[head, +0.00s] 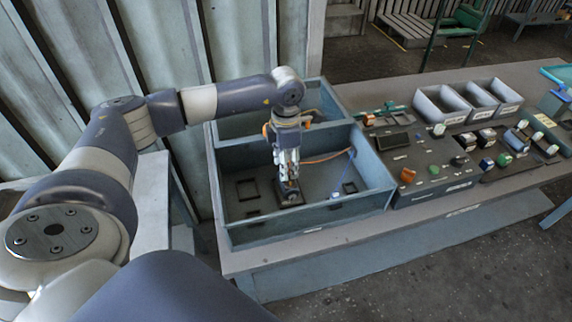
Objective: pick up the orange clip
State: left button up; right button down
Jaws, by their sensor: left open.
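My left gripper (289,180) points down inside the open blue-grey blower housing (300,218), low over a small dark block (291,198) on its floor. It is open; its fingers are small in the picture, and I cannot tell whether they touch the block. A tiny orange-brown spot shows at the fingertips, too small to identify as the clip. An orange piece (407,175) lies on the dark panel to the right of the housing, apart from the gripper. An orange cable (325,158) runs inside the housing behind the gripper. My right gripper is out of view.
To the right, a dark panel (433,188) carries several coloured parts. Grey bins (440,105) stand behind it on the bench (350,232). A corrugated wall (165,45) rises behind my left arm.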

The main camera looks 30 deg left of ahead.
pick_arm(q)
jog(key=c, duration=0.9)
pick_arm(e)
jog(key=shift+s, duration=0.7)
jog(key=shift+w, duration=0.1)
